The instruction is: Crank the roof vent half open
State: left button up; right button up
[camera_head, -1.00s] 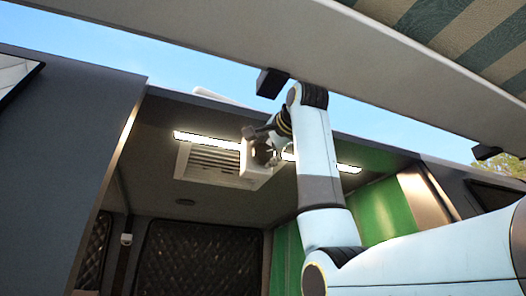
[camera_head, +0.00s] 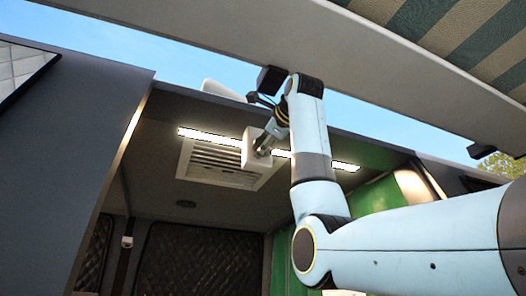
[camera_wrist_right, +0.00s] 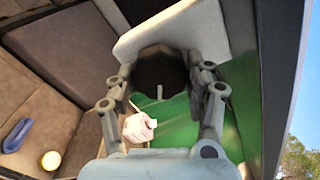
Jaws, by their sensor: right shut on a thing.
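The roof vent (camera_head: 208,163), a white slatted grille, is set in the van's ceiling. A white box (camera_head: 252,155) hangs at its right end. A white lid-like piece (camera_head: 222,91) stands tilted above the roof edge. My right gripper (camera_head: 264,149) reaches up to the box and partly hides it. In the wrist view the gripper (camera_wrist_right: 162,75) has its fingers either side of a dark round knob (camera_wrist_right: 160,72), shut on it, against the pale box (camera_wrist_right: 172,30). My left gripper is not in view.
An awning housing (camera_head: 330,45) crosses overhead, close to my right arm. A light strip (camera_head: 206,136) runs along the ceiling. In the wrist view, brown seats (camera_wrist_right: 40,85) with a blue item (camera_wrist_right: 17,134) and a green panel (camera_wrist_right: 235,85) lie below.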

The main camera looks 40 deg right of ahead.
jog(key=shift+s+r+m+b, duration=0.1)
jog(key=shift+r+m+b, duration=0.25)
jog(key=shift+m, duration=0.75)
jog(key=o, duration=1.2)
jog(key=shift+a+f, duration=0.1)
jog(key=shift+c, duration=0.2)
jog(key=shift+o, duration=0.2)
jog(key=shift+f, duration=0.1)
jog(key=v, duration=1.2)
jog(key=shift+s, duration=0.1)
jog(key=shift+c, duration=0.2)
